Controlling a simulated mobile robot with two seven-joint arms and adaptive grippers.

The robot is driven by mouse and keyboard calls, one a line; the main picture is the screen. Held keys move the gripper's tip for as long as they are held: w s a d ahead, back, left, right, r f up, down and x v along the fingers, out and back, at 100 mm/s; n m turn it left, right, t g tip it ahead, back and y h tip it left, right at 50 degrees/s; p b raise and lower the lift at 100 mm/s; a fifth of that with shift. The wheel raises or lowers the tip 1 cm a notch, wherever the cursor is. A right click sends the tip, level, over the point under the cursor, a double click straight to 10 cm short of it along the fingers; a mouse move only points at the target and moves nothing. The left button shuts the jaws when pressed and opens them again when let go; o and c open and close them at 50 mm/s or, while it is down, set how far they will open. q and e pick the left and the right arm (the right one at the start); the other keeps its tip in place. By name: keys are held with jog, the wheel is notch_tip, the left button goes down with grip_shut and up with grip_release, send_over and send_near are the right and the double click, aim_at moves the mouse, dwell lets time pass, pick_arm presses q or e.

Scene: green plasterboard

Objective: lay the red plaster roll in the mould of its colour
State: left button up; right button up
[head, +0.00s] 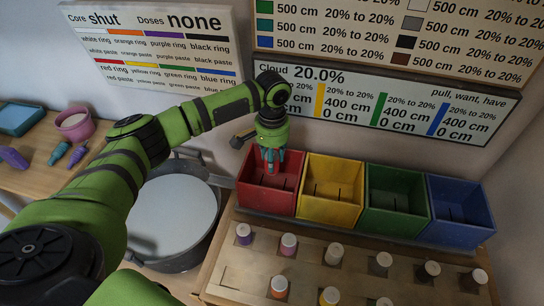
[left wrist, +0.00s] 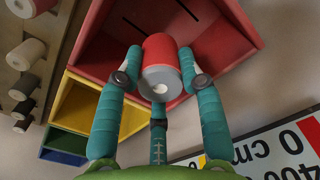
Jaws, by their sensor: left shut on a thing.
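The red plaster roll (left wrist: 158,52) is in the left wrist view, a red band with a grey end face and a pale core hole. My left gripper (left wrist: 160,75) has teal fingers closed around it. In the head view this gripper (head: 271,158) points down at the open top of the red mould (head: 268,198), a square box at the left end of the row. The red mould's inside walls also show behind the roll in the left wrist view (left wrist: 97,45). The roll is hidden by the fingers in the head view. I cannot tell whether it touches the mould. My right gripper is not in view.
Yellow (head: 331,205), green (head: 398,212) and blue (head: 460,222) moulds stand to the right of the red one. In front is a wooden rack (head: 250,275) with several other rolls. A grey bucket (head: 172,215) stands to the left. Wall boards hang behind.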

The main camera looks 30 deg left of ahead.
pick_arm(q)
jog(key=o, duration=1.3)
jog(key=shift+c, duration=0.2)
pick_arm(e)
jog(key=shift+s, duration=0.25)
pick_arm(q)
notch_tip(320, 180, up, 12)
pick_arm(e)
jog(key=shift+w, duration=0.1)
pick_arm(q)
notch_tip(320, 180, up, 7)
jog(key=p, duration=0.6)
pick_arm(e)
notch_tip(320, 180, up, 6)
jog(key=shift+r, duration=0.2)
